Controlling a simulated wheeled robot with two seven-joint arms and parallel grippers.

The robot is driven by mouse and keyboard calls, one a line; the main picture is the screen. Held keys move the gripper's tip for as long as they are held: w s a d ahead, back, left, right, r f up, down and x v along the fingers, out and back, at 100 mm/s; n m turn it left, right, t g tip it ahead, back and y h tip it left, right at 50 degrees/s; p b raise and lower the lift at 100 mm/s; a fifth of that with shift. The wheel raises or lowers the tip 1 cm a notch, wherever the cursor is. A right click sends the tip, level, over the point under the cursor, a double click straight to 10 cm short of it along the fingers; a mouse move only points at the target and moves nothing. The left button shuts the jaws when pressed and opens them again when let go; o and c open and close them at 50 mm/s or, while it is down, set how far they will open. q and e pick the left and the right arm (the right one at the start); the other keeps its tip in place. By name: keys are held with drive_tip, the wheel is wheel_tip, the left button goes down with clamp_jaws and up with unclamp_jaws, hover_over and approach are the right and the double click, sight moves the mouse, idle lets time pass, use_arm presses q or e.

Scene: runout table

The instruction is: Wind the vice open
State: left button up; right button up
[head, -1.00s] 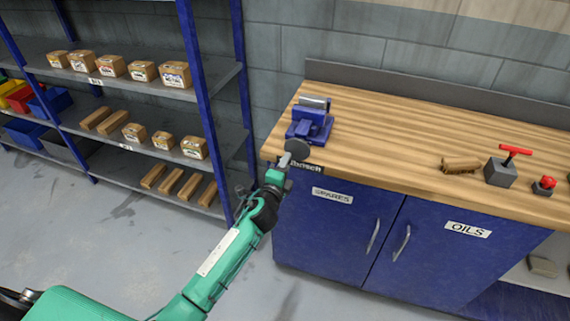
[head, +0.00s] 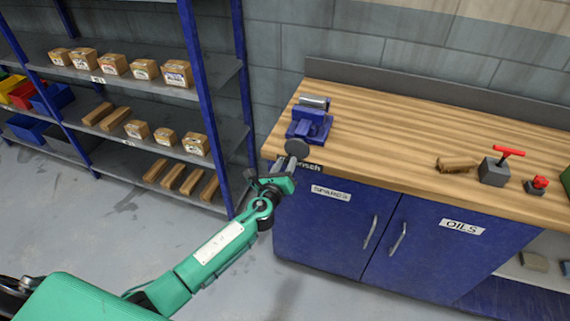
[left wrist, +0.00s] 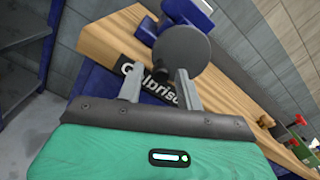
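The blue vice (head: 309,126) stands on the wooden bench near its left end, with a grey cylindrical part on top. Its round dark grey handwheel (head: 297,148) faces out over the bench's front edge. My left gripper (head: 284,166) is just below and in front of the wheel. My right gripper is not in view.
The bench (head: 390,130) has blue cabinet doors below. A wooden piece (head: 457,164), a grey block with a red T-handle (head: 494,171) and a small red-topped item (head: 537,186) lie on its right. A shelf rack (head: 215,100) with boxes stands left.

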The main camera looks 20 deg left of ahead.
use_arm(q)
clamp_jaws()
drive_tip(key=n, duration=0.1)
drive_tip(key=n+b, duration=0.2)
drive_tip(key=shift+d+f, duration=0.25)
drive_tip(key=shift+d, duration=0.15)
drive_tip(key=n+b, duration=0.1)
drive_tip(key=n, duration=0.1)
drive_tip(key=d+n+b, duration=0.1)
drive_tip(key=n, duration=0.1)
drive_tip(key=shift+f, duration=0.1)
